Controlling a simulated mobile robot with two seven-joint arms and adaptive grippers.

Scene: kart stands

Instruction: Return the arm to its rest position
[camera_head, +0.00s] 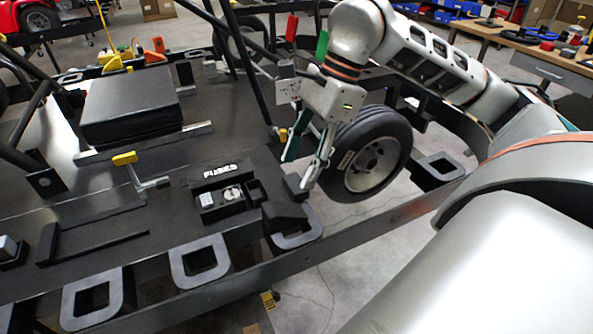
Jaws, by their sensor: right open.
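My right arm (430,60) comes in from the right and reaches over the side rail of the kart stand. My right gripper (300,172) is open and points down. I see nothing between its fingers. It hangs in front of the black wheel (372,155), above and to the right of the fuse box (228,198) marked "FUSES". The fuse box is open and holds a few small pale parts. I cannot tell whether a fingertip touches anything. My left gripper is not in view.
The black kart frame (345,237) with its rail loops (198,260) runs across the front. A black box (130,105) and a yellow-tipped lever (125,158) stand on the kart floor. Dark bars rise near the gripper. A workbench (545,65) with bins stands at the back right.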

